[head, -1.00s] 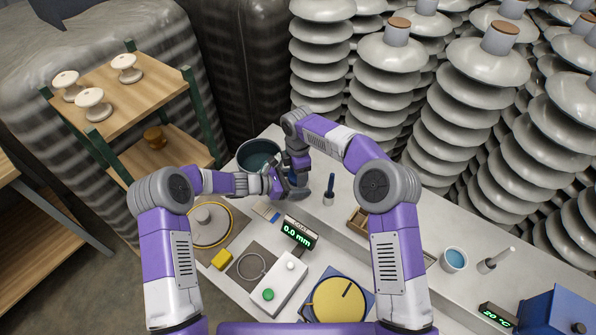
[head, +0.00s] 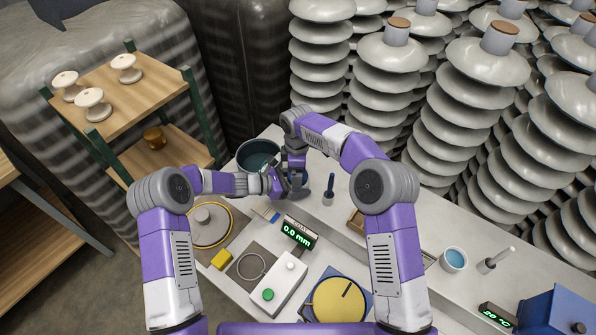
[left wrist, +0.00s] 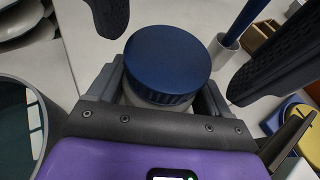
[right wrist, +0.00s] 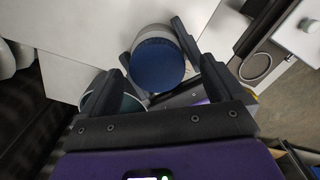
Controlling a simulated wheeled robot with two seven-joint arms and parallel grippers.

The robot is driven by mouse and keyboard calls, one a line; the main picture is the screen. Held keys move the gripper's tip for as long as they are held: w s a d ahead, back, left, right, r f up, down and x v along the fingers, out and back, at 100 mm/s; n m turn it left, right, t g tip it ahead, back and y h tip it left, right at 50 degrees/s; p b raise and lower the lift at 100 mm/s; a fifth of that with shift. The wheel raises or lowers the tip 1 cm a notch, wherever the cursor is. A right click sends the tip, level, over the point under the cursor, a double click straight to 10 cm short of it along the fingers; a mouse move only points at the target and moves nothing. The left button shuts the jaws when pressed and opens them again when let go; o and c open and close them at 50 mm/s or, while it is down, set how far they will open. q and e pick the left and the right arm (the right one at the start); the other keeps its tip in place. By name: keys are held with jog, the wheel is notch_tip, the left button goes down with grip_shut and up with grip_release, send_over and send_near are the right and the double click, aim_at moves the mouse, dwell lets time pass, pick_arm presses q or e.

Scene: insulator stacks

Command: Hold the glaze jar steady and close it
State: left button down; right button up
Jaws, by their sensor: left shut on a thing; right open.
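The glaze jar (left wrist: 150,100) is a pale jar with a blue ridged lid (left wrist: 167,58) on top of it. In the left wrist view my left gripper (left wrist: 160,85) is shut on the pale body below the lid. The right wrist view shows the lid (right wrist: 158,66) from above, with part of the pale body (right wrist: 155,33) behind it. My right gripper (right wrist: 160,75) is open, its fingers spread on either side of the lid without gripping it. In the head view the arms mostly hide the jar. I cannot tell how tightly the lid sits.
A brush in a small holder (head: 328,199) stands to the right. A gauge reading 0.0 mm (head: 300,231), a yellow block (head: 222,259) and a yellow disc (head: 340,300) are nearer. Tall insulator stacks (head: 385,85) rise behind the bench.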

aim_at(288, 183)
notch_tip(288, 183, up, 11)
jog(key=shift+r, duration=0.2)
jog(key=shift+w, duration=0.1)
pick_arm(q)
grip_release()
pick_arm(e)
jog(key=shift+d, duration=0.1)
pick_arm(q)
jog(key=v, duration=0.7)
jog(key=shift+s+a+r, duration=0.15)
jog(key=shift+a, duration=0.1)
